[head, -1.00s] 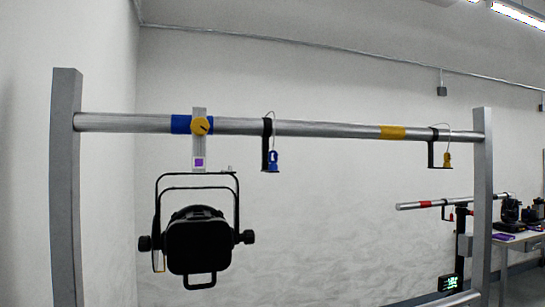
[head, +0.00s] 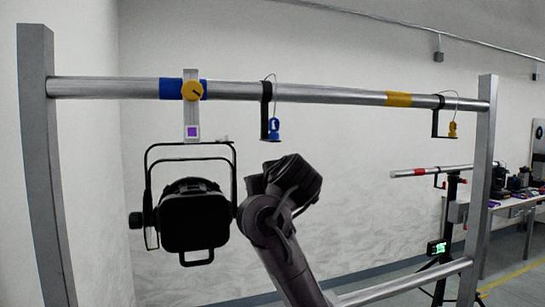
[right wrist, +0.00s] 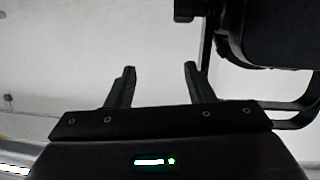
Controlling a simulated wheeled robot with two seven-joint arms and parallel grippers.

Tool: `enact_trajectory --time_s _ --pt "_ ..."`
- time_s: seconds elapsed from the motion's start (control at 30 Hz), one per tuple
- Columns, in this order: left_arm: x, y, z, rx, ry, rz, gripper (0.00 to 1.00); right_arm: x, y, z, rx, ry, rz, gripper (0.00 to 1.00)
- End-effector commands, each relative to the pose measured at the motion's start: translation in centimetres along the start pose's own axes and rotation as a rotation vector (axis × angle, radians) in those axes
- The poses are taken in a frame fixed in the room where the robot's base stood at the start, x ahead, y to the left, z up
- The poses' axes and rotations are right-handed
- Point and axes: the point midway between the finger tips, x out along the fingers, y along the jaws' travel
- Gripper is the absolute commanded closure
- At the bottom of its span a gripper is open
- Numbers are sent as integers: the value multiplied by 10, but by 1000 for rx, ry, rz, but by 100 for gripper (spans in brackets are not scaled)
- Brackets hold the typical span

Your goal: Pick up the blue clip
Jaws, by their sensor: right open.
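The blue clip (head: 274,128) sits upright on a small black L-shaped bracket (head: 265,110) hanging from the upper bar, with a thin wire loop above it. My right arm reaches up below the clip in the head view, its dark wrist end just under the bracket and right of the par can. In the right wrist view my right gripper (right wrist: 160,70) is open, with nothing between its fingers. The clip does not show in that view. My left gripper is not in view.
A black par can (head: 195,218) hangs in its yoke left of my right arm; its dark body also fills the upper right of the right wrist view (right wrist: 275,40). The metal bar (head: 330,93) spans two posts. A yellow clip (head: 452,130) hangs at right.

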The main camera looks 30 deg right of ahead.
Motion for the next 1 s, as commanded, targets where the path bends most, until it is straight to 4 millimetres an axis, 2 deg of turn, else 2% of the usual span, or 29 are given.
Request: enact_trajectory --time_s 0.03,0.1,0.2,0.33,0.43,0.7,1.0 --pt "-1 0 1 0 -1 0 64 -25 10 -33 29 67 -11 52" --pt "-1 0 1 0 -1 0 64 -52 19 -63 57 133 -29 52" --pt "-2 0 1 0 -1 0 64 -80 28 -90 85 203 -52 52" --pt "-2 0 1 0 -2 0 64 -100 33 -107 101 251 -69 52" --pt "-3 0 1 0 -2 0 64 -100 33 -112 107 261 -75 52" --pt "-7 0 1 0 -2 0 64 -83 32 -117 107 259 -76 52" --pt "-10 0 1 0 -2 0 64 -73 33 -119 106 255 -73 52"
